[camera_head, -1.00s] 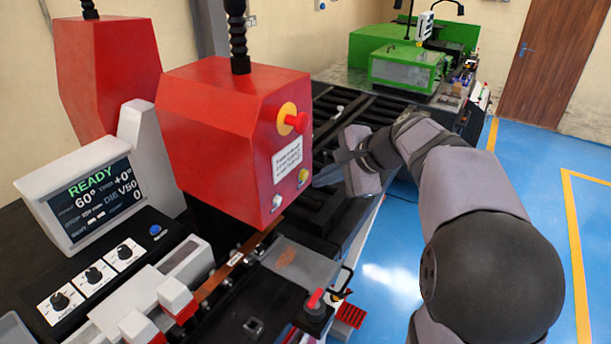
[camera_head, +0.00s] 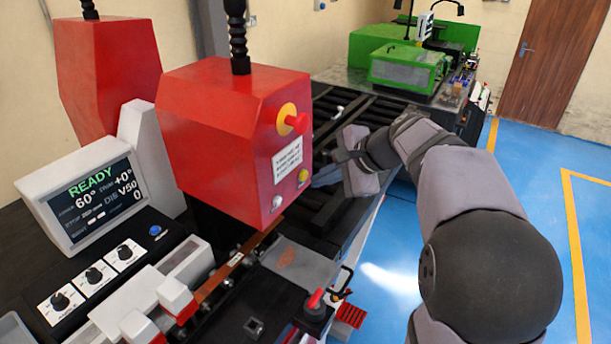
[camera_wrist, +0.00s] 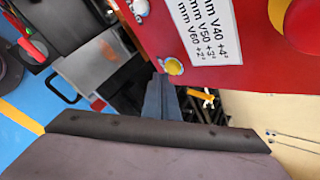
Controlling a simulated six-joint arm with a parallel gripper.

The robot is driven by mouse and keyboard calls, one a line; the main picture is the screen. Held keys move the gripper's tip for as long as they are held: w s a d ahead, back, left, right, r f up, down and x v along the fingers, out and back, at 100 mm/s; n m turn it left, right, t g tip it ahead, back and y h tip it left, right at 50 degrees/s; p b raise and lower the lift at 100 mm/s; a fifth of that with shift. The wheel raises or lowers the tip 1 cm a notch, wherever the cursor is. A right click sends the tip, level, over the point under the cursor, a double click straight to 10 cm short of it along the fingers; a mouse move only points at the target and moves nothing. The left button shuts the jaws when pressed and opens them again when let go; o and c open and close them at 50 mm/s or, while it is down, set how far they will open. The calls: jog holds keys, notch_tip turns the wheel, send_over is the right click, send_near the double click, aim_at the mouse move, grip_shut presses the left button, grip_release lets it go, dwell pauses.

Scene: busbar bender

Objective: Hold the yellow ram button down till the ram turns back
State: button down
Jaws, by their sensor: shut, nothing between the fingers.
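The yellow ram button (camera_head: 303,176) is on the lower right of the red machine head's (camera_head: 225,135) label face, beside a pale button (camera_head: 277,201). In the wrist view the yellow button (camera_wrist: 174,66) shows just below the white label. My gripper (camera_head: 322,180) is shut and empty, its tips just right of the yellow button in the head view. In the wrist view my gripper (camera_wrist: 162,82) points up at the button, tips close beside it. I cannot tell whether they touch. The display (camera_head: 95,195) reads READY, 60°, DIE V50 and 0.
A red mushroom button on a yellow ring (camera_head: 291,119) sits above the label. A copper-coloured bar (camera_head: 235,262) lies under the head. A red-knobbed lever (camera_head: 315,300) stands at the front. A dark slatted table (camera_head: 350,115) lies behind my gripper; blue floor is clear at right.

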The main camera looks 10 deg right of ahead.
jog(key=shift+w+a, duration=0.5)
jog(key=shift+a, duration=0.05)
dwell(2.3)
jog(key=shift+s+d, duration=0.1)
jog(key=shift+d, duration=0.05)
dwell(2.1)
jog(key=shift+s+d, duration=0.5)
jog(key=shift+s+d+b, duration=0.5)
jog(key=shift+s+d, duration=1.25)
jog(key=shift+s, duration=0.05)
